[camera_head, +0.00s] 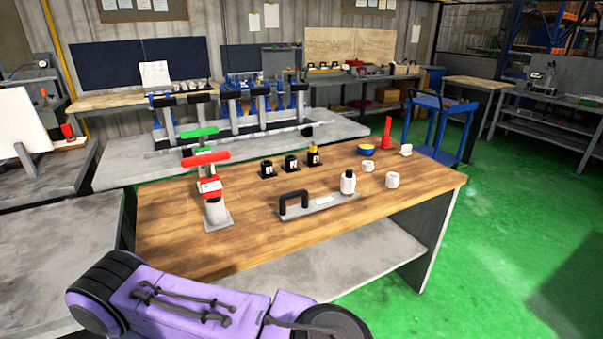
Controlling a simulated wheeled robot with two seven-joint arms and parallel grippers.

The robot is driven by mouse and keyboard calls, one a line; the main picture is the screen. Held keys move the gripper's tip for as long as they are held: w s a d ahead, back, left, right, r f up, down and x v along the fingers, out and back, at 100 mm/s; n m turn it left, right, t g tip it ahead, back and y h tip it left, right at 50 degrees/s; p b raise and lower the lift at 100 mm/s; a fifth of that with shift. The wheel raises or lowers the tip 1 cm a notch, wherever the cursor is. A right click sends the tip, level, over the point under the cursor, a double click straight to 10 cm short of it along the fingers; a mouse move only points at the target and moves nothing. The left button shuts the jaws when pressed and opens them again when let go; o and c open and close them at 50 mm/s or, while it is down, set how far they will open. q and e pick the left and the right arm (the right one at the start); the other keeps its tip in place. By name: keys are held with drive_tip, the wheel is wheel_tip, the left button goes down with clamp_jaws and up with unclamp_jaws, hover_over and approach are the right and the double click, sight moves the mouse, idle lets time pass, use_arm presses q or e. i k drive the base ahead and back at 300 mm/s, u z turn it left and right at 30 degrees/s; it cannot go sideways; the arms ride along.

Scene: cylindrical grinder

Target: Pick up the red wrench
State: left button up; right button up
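A red T-shaped tool (205,158), which looks like the red wrench, stands upright in a grey-and-white holder (217,212) at the left part of the wooden workbench (270,230). A similar tool with a green bar (199,133) is just behind it. Their lower parts overlap, so I cannot tell exactly how each sits in the holder. One of my arms, purple and black, crosses the bottom of the view in front of the bench. Neither of my grippers is in view.
A grey plate with a black handle (293,204) lies mid-bench. Black holders (291,164), white cups (392,180), a blue-yellow bowl (367,149) and a red upright object (387,132) stand farther right. The front bench edge is clear. A blue cart (440,128) stands behind right.

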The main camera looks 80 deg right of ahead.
sight(210, 183)
drive_tip(key=z, duration=2.2)
